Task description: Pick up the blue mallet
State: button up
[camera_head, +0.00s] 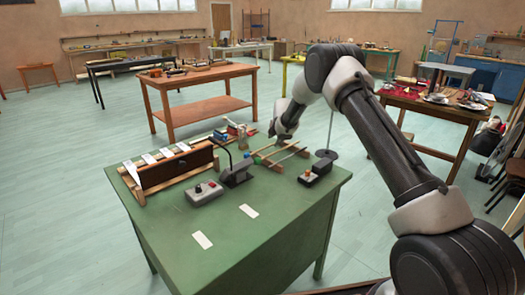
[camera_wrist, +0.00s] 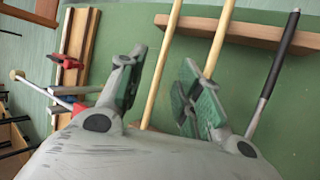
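Several mallets or sticks lie across a low wooden rack (camera_head: 277,167) on the green table. In the wrist view, two pale wooden shafts cross the rack's bar (camera_wrist: 252,34). One pale shaft (camera_wrist: 167,50) runs between the fingers of my gripper (camera_wrist: 164,62), and the other pale shaft (camera_wrist: 221,38) passes by the right finger. The fingers are spread apart with green pads. A dark-handled metal stick (camera_wrist: 272,80) lies to their right. The mallet heads are out of the wrist view, so I cannot tell which shaft belongs to the blue mallet. In the head view my gripper hangs over the rack.
The green table (camera_head: 262,240) also holds a dark wooden box (camera_head: 178,168), a grey box with knobs (camera_head: 204,193), a black stand (camera_head: 237,175) and a small device (camera_head: 315,172). Red and blue items (camera_head: 236,129) stand at the back.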

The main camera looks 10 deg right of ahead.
jog(key=shift+x, duration=2.35)
jog(key=shift+s+f, duration=0.1)
grip_shut()
